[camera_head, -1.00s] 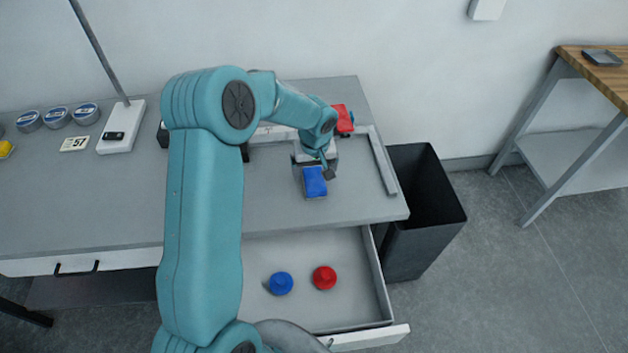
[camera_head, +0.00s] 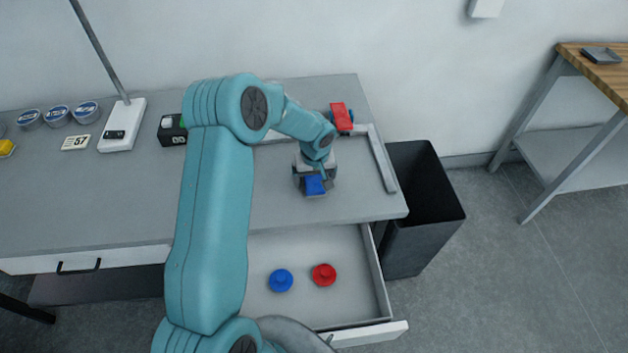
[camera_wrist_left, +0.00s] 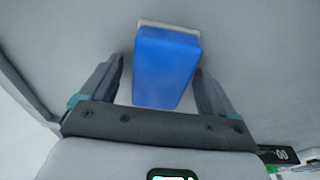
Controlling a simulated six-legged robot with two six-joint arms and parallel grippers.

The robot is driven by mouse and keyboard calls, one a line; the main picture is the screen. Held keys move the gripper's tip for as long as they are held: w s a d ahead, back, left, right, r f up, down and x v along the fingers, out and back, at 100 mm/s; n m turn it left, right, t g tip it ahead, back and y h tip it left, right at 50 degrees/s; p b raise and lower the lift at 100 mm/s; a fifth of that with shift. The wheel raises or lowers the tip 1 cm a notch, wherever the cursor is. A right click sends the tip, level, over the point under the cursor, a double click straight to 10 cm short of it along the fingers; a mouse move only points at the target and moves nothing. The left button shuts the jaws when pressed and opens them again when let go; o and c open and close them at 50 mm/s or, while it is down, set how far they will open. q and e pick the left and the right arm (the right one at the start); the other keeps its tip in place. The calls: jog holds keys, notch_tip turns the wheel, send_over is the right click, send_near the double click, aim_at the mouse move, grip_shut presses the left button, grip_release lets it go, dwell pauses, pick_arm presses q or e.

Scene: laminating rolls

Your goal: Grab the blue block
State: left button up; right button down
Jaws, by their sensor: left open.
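The blue block (camera_head: 315,185) lies on the grey table near its front edge in the head view. It has a pale strip along one end in the left wrist view (camera_wrist_left: 166,66). My left gripper (camera_head: 316,180) is directly above it and hides part of it. In the left wrist view the left gripper (camera_wrist_left: 160,85) is open, with one finger on each side of the block. A small gap shows on the left side; the right finger is very close to the block, and I cannot tell whether it touches. My right gripper is not in view.
An open drawer (camera_head: 350,318) below holds a blue knob-like piece (camera_head: 281,281) and a red one (camera_head: 324,275). A red block (camera_head: 341,117) is behind my left gripper. A metal bracket (camera_head: 383,163) lies to the right. A black bin (camera_head: 436,215) stands beside the table (camera_head: 90,205).

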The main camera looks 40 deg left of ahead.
pick_arm(q)
jog(key=shift+f, duration=0.1)
jog(key=c, duration=1.1)
